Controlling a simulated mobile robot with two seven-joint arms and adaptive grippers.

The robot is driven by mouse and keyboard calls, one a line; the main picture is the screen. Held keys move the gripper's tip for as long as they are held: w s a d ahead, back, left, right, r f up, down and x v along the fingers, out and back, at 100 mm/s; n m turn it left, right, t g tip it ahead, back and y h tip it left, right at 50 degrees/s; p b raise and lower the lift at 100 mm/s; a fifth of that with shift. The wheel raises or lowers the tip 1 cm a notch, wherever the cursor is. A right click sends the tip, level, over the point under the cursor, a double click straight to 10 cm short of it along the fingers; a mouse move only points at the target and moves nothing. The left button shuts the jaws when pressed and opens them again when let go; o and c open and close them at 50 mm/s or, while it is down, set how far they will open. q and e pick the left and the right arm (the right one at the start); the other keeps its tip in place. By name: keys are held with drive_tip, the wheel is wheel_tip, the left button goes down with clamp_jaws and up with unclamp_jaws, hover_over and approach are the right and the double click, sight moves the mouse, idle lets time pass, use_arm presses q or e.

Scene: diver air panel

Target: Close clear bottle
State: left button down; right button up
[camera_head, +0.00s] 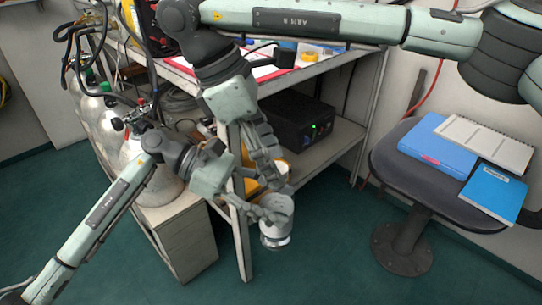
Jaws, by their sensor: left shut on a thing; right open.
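A small clear bottle (275,238) with a pale, shiny lower part hangs in the air over the floor, in the middle of the head view. My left gripper (273,214) comes in from the left and is shut on it. My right gripper (272,181) reaches down from above and is open, just above the bottle and the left gripper. The fingers overlap the upper part of the bottle, so its mouth is hidden. I cannot tell whether a cap is on it, or whether the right fingers touch it.
A shelf unit (335,75) with a black box (300,122) stands behind the grippers. Metal cylinders (113,143) with hoses are at the left. A dark stool (395,170) with blue binders (437,146) is at the right. Green floor lies clear below the bottle.

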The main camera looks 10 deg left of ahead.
drive_tip(key=shift+r, duration=2.2)
drive_tip(key=shift+c, duration=0.4)
